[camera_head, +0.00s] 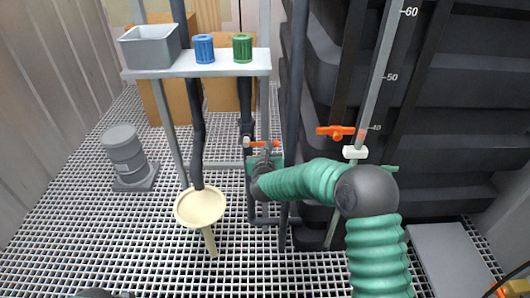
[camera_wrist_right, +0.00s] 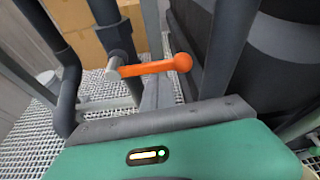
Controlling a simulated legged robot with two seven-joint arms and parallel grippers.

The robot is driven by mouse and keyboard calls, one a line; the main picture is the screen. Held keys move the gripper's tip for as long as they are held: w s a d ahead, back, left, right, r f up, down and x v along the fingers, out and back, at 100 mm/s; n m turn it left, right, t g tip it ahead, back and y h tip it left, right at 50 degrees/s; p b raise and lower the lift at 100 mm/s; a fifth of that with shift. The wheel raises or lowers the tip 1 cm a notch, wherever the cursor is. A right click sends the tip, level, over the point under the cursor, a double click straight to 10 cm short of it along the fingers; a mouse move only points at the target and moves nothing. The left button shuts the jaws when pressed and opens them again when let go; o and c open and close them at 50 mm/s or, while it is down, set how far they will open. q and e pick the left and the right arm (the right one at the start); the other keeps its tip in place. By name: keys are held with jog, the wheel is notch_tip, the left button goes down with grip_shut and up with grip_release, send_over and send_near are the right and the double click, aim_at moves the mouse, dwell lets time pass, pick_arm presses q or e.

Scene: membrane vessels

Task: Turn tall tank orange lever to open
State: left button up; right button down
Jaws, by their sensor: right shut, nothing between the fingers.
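An orange lever (camera_head: 262,144) sits on a dark vertical pipe beside the dark ribbed tank (camera_head: 450,120). In the right wrist view this lever (camera_wrist_right: 155,67) lies roughly sideways, with a round knob at its right end and a grey pivot at its left. My right gripper (camera_head: 258,162) is just below and close to this lever, shut and empty. Its green body (camera_wrist_right: 190,155) fills the bottom of the wrist view; I cannot tell whether it touches the lever. A second orange handle (camera_head: 336,132) is on the tank's front, near the level gauge.
A shelf (camera_head: 200,68) holds a grey bin (camera_head: 150,46), a blue cup (camera_head: 204,48) and a green cup (camera_head: 242,47). A cream funnel (camera_head: 200,205) stands below. A grey pump (camera_head: 124,150) is at left on the grated floor (camera_head: 90,220). Dark pipes crowd my right gripper.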

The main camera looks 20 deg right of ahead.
aim_at(264, 143)
jog(key=shift+r, duration=0.25)
jog(key=r+n+h+p, duration=0.1)
jog(key=n+p, duration=0.1)
jog(key=r+n+h+p, duration=0.1)
jog(key=r+p, duration=0.1)
jog(key=shift+w+a+r+n, duration=0.1)
jog(key=shift+a+n, duration=0.1)
jog(key=shift+n, duration=0.2)
jog(key=w+a+r+n+h+p, duration=0.1)
jog(key=a+r+n+h+p, duration=0.1)
jog(key=n, duration=0.6)
jog(key=shift+a+r+t+h, duration=0.4)
jog(key=shift+a+r+h, duration=0.45)
jog(key=shift+a, duration=0.45)
jog(key=shift+w, duration=0.15)
